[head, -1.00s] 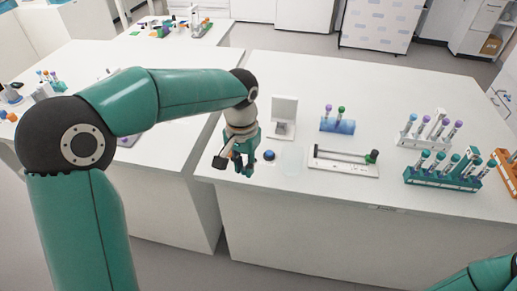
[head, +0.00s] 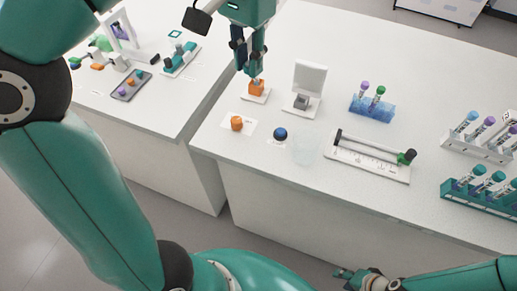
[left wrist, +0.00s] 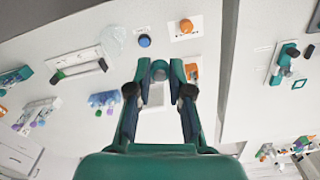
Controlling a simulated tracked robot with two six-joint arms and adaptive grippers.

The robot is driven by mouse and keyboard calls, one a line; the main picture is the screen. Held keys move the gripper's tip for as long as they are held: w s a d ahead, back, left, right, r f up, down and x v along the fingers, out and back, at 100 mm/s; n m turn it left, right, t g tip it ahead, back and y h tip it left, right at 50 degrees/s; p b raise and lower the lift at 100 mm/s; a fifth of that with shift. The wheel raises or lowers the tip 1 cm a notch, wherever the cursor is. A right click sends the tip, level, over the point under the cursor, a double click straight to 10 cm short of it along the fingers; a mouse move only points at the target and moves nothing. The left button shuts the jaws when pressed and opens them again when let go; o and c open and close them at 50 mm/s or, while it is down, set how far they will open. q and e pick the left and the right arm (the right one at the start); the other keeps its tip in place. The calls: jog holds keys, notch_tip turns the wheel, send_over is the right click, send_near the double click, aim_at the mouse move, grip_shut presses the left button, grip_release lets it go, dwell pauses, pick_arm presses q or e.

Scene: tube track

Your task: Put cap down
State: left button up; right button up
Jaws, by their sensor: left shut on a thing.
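My left gripper (head: 252,76) points down above the front left of the right-hand table. It is shut on a small rounded teal-grey thing (left wrist: 160,70), seen between the fingertips in the left wrist view; this looks like the cap. In the head view the fingers hide it. An orange block (head: 256,88) on a white base shows just below the fingertips. An orange round piece (head: 237,123) sits on a white square in front, and a blue round piece (head: 280,134) lies to its right. My right gripper (head: 358,278) is at the bottom edge, its jaws unclear.
A white upright stand (head: 308,82) is right of the gripper. A ruled slide rig (head: 370,157), a blue tube rack (head: 372,106) and a teal rack (head: 480,196) stand further right. A clear disc (head: 305,151) lies near the front edge. A gap separates the left table (head: 150,110).

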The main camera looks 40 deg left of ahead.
pick_arm(q)
jog(key=shift+w+d+f+b, duration=0.15)
jog(key=shift+w+f+b, duration=0.1)
jog(key=shift+f+b, duration=0.3)
jog(key=shift+w+d+f+b, duration=0.15)
jog(key=shift+w+f+b, duration=0.05)
jog(key=shift+f+b, duration=0.25)
jog(key=b, duration=0.4)
send_over(256, 145)
notch_tip(256, 145, down, 15)
jog(key=shift+f+b, duration=0.5)
jog(key=shift+f, duration=2.15)
pick_arm(e)
notch_tip(256, 145, down, 9)
jog(key=shift+r, duration=0.2)
pick_arm(q)
jog(key=shift+o, duration=1.3)
jog(key=shift+f, duration=0.15)
jog(key=o, duration=0.5)
jog(key=shift+c, duration=0.2)
notch_tip(256, 145, up, 12)
jog(key=p, duration=0.2)
jog(key=shift+r+p, duration=0.2)
jog(key=shift+p, duration=0.1)
pick_arm(e)
notch_tip(256, 145, up, 3)
jog(key=shift+f, duration=0.15)
